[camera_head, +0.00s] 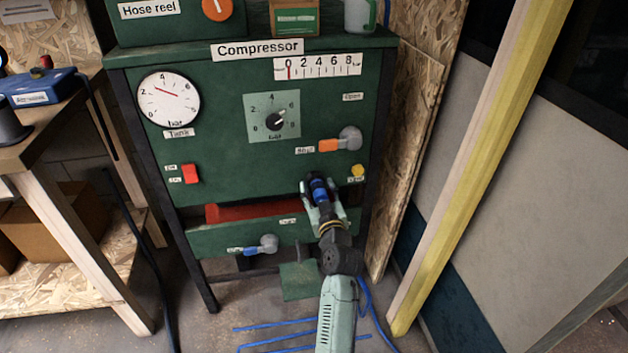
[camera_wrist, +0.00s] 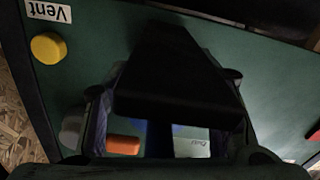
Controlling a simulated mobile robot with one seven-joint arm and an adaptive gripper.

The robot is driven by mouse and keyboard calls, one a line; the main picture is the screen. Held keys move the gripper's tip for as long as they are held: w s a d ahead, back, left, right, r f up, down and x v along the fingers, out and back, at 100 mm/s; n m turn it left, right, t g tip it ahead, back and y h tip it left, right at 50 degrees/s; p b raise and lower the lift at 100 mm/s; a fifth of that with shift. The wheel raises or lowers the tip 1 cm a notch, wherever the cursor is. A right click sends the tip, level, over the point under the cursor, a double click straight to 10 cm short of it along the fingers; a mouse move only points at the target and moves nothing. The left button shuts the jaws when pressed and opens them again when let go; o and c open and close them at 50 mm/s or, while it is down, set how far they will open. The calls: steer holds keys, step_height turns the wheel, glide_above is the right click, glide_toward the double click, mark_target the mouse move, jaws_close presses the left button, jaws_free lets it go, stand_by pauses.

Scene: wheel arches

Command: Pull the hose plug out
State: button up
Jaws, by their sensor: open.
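The hose plug (camera_head: 319,190) is a blue and black piece low on the right of the green compressor panel (camera_head: 225,90). My gripper (camera_head: 321,205) is open, with its fingers on either side of the plug in the head view. I cannot tell whether they touch it. In the wrist view a large dark block (camera_wrist: 165,75) fills the middle and hides much of the plug. A little blue (camera_wrist: 160,135) shows below it. The plug's seat in the panel is hidden.
A yellow button (camera_head: 358,171) is right of the plug, and an orange-handled valve (camera_head: 330,145) is above it. A blue-handled valve (camera_head: 262,244) is lower left. A yellow post (camera_head: 470,150) stands at the right.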

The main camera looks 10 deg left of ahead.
steer(key=shift+w, duration=0.25)
steer(key=shift+r, duration=0.1)
steer(key=shift+c, duration=0.6)
jaws_close()
